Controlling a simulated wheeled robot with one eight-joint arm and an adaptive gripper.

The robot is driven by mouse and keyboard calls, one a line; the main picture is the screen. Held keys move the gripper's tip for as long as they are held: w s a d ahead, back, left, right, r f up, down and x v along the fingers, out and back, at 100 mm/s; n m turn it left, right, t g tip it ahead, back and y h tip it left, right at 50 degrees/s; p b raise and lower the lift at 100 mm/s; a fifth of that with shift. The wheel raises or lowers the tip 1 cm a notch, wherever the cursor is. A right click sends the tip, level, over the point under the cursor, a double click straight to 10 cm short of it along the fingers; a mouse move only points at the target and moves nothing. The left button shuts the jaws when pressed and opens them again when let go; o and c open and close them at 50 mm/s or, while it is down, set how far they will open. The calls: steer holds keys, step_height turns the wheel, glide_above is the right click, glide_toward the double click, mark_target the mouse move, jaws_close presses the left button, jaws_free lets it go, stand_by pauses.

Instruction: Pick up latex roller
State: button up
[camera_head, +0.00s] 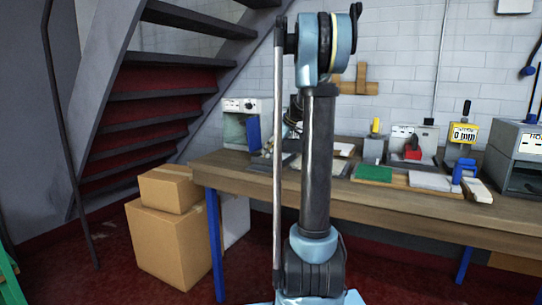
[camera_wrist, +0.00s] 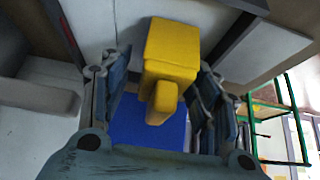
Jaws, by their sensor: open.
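My gripper (camera_wrist: 162,80) is open, with one finger on each side of a yellow block (camera_wrist: 172,45) in the wrist view. The block has a smaller yellow stub (camera_wrist: 158,103) facing the camera, and a blue surface (camera_wrist: 135,130) shows behind and below it. I cannot tell whether the fingers touch the block, or whether this yellow and blue thing is the latex roller. In the head view my arm stands in front of the workbench (camera_head: 225,168) and hides part of its top. The gripper end is mostly hidden behind the arm, near the bench's left part.
A grey machine (camera_head: 240,106) stands at the bench's left end. A green pad (camera_head: 373,173), a blue holder (camera_head: 465,170), a yellow gauge (camera_head: 463,134) and a grey box machine (camera_head: 516,150) stand to the right. Cardboard boxes (camera_head: 172,240) sit on the floor beside stairs (camera_head: 150,95).

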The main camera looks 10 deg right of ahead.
steer(key=shift+c, duration=0.6)
jaws_close()
